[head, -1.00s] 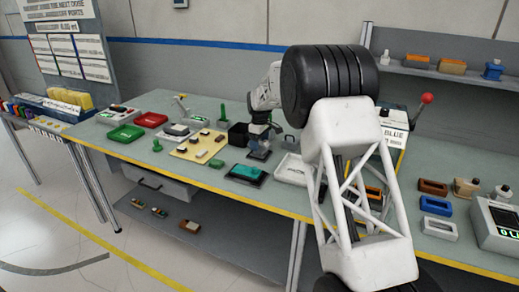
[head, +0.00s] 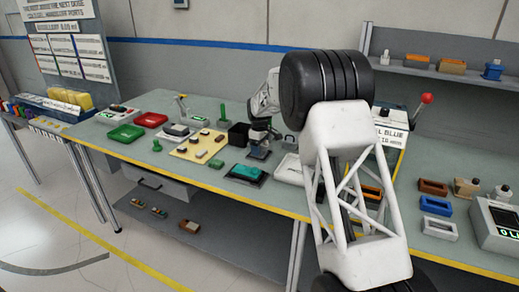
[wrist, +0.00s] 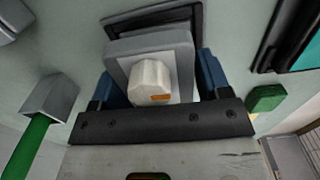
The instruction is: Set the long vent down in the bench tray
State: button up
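My gripper (head: 261,136) is over the middle of the bench. In the wrist view, its two blue fingers (wrist: 162,85) stand on either side of a grey block-like part (wrist: 150,45) and appear closed on it. The part has a pale face and an off-white knob with an orange mark; I take it to be the long vent. A dark shallow tray (head: 258,153) lies below the gripper. Its dark rim also shows beyond the part in the wrist view (wrist: 150,14). A white tray (head: 290,170) sits just right, partly hidden by a white lattice link. I cannot tell which is the bench tray.
A black tray with a teal part (head: 246,173) lies in front. A black box (head: 238,134) and a green-handled tool (wrist: 40,115) stand close by. A tan board (head: 198,148), green tray (head: 126,133) and red tray (head: 149,120) are to the left.

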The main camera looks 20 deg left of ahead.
jog(key=c, duration=0.7)
jog(key=shift+r, duration=0.15)
jog(key=shift+r, duration=4.85)
jog(key=shift+n, duration=0.3)
jog(key=s+d, duration=0.1)
jog(key=d, duration=0.5)
jog(key=s+d+f, duration=0.1)
jog(key=s+d, duration=0.1)
jog(key=d, duration=0.4)
jog(key=s+d+f, duration=0.1)
jog(key=s+d, duration=0.1)
jog(key=d, duration=0.5)
